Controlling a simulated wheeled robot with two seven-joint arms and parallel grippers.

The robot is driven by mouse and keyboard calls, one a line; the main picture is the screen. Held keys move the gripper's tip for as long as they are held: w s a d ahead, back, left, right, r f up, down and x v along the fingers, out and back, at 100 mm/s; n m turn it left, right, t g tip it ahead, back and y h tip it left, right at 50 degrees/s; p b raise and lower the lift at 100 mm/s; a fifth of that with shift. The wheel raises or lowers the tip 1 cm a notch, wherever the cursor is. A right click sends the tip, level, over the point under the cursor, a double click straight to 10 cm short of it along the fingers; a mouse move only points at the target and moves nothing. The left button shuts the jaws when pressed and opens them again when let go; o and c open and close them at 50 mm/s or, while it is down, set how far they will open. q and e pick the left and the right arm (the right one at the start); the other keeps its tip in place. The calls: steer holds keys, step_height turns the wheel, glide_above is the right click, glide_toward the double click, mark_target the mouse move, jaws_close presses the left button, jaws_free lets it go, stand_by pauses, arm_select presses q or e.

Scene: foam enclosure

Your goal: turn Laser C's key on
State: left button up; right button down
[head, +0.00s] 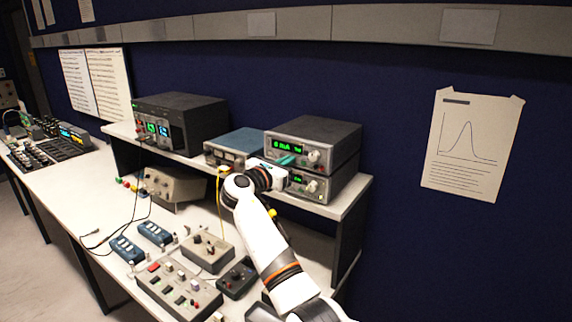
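Two stacked grey instruments with green displays stand on the raised shelf, an upper one (318,140) and a lower one (324,182). Each has a knob on the right of its front. I cannot read which is Laser C, and I cannot make out its key. My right gripper (287,161) is at the front left of the stack, near the seam between the two instruments. Its teal fingertips are small and partly hidden, so I cannot tell whether it is open or touching anything. My white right arm covers part of the shelf front. My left gripper is not in view.
A blue-topped box (237,144) and a black instrument (181,121) stand left on the shelf (343,205). Below, the bench holds a beige instrument (176,186), a switch panel (178,291), small control boxes and loose cables. A paper chart (472,145) hangs on the blue wall.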

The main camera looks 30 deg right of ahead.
steer(key=shift+s+d+f+m+b, duration=0.1)
steer(key=shift+m+b, duration=2)
steer(key=shift+m, duration=0.7)
steer(key=shift+s+a+f+m+b, duration=0.1)
steer(key=shift+f+m+b, duration=0.05)
steer(key=shift+m+b, duration=2.3)
steer(key=shift+d+f+m+b, duration=0.1)
steer(key=shift+m+b, duration=1.65)
steer(key=shift+m, duration=1.4)
steer(key=c, duration=1.6)
jaws_free()
